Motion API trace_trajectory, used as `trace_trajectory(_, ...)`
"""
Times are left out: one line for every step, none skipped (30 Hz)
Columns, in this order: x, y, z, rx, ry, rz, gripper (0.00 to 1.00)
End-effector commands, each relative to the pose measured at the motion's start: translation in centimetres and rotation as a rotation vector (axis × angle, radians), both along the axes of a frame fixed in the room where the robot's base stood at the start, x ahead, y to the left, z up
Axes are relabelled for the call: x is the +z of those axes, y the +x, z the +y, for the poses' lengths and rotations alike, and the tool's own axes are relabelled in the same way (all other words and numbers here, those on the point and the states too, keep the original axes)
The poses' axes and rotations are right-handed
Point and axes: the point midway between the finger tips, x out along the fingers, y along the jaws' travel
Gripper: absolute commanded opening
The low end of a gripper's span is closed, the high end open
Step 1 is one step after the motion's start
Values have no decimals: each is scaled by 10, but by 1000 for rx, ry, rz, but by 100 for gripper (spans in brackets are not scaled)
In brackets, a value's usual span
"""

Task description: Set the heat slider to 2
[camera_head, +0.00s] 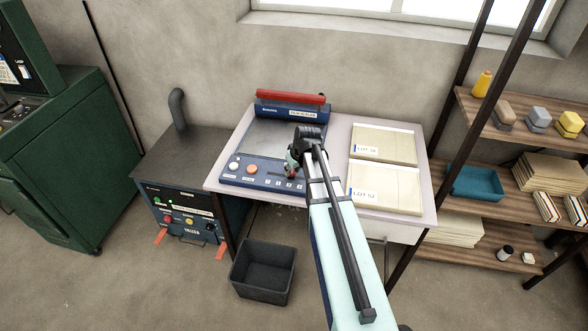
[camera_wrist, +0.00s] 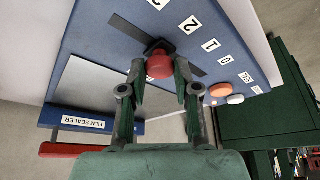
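The blue film sealer (camera_head: 265,174) stands on the pale table, with a control panel at its front. In the wrist view its panel (camera_wrist: 100,32) has a dark slider slot (camera_wrist: 190,66) with printed labels 0, 1 and 2 (camera_wrist: 190,25) beside it. The red slider knob (camera_wrist: 160,65) stands in the slot, roughly by the 2; its exact setting is unclear. My gripper (camera_wrist: 160,76) has one fingertip on each side of the knob, very close to it. I cannot tell whether they touch it. In the head view my gripper (camera_head: 292,163) partly hides the panel's right end.
An orange button (camera_wrist: 220,90) and a white button (camera_wrist: 235,99) sit near the slot's 0 end. A red bar (camera_head: 290,97) crosses the sealer's back. Stacks marked LOT (camera_head: 385,185) lie right of my arm. A dark bin (camera_head: 263,272) stands on the floor.

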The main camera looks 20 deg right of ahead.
Motion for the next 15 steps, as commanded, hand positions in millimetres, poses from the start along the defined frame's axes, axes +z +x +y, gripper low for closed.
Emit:
trace_trajectory(-1, 0, 0, 1, -1, 1, 48)
trace_trajectory(-1, 0, 0, 1, -1, 1, 57)
trace_trajectory(-1, 0, 0, 1, -1, 1, 57)
trace_trajectory(-1, 0, 0, 1, -1, 1, 57)
trace_trajectory(0, 0, 0, 1, -1, 1, 57)
trace_trajectory(0, 0, 0, 1, -1, 1, 57)
trace_trajectory(0, 0, 0, 0, 0, 1, 57)
trace_trajectory(0, 0, 0, 0, 0, 1, 57)
trace_trajectory(0, 0, 0, 0, 0, 0, 57)
trace_trajectory(0, 0, 0, 0, 0, 0, 57)
trace_trajectory(0, 0, 0, 0, 0, 0, 57)
trace_trajectory(1, -1, 0, 0, 0, 0, 57)
trace_trajectory(2, -1, 0, 0, 0, 0, 57)
trace_trajectory(4, -1, 0, 0, 0, -1, 57)
trace_trajectory(6, -3, 0, 0, 0, -1, 57)
